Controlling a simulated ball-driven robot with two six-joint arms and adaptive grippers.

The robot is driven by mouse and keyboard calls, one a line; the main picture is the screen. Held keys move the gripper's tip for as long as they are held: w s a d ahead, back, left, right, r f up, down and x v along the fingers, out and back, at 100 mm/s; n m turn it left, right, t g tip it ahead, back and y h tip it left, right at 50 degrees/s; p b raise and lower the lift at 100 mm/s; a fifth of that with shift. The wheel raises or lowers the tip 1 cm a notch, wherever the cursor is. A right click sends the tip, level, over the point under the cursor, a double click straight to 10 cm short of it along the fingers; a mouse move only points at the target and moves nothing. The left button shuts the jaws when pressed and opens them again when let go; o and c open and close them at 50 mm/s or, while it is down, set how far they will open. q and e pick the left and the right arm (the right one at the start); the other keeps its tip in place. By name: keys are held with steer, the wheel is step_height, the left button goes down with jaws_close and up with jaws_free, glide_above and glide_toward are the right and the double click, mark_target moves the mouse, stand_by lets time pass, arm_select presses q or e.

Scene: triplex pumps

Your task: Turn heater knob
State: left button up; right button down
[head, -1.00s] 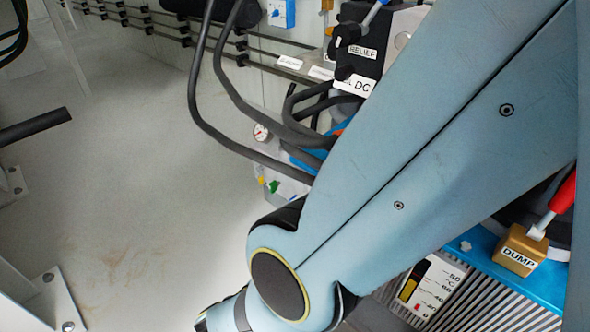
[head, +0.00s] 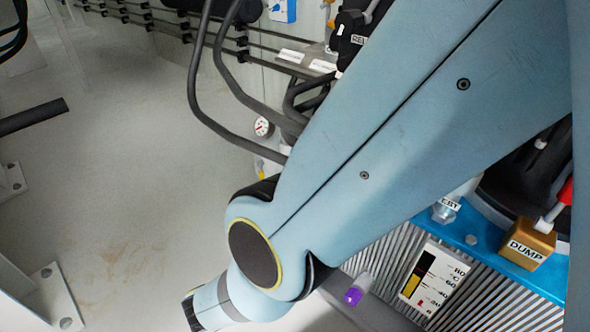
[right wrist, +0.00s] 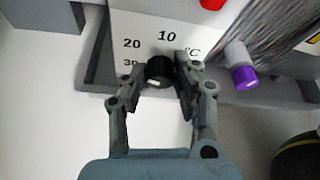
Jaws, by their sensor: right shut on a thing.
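The heater knob (right wrist: 160,67) is a small black knob with a pale mark, on a white dial face (right wrist: 135,22) printed 10, 20, 30 and °C in the right wrist view. My right gripper (right wrist: 159,73) is shut on the knob, with one finger on each side. In the head view my right arm crosses the picture, and its gripper is out of sight beyond the lower edge. The knob does not show there. My left gripper is in neither view.
A purple-capped fitting (right wrist: 244,78) is close right of the gripper; a red part (right wrist: 212,3) shows above. In the head view, a thermometer (head: 433,278) sits on the ribbed block near the gold DUMP block (head: 526,243). Open floor (head: 110,190) lies left.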

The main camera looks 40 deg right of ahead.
steer(key=c, duration=1)
jaws_free()
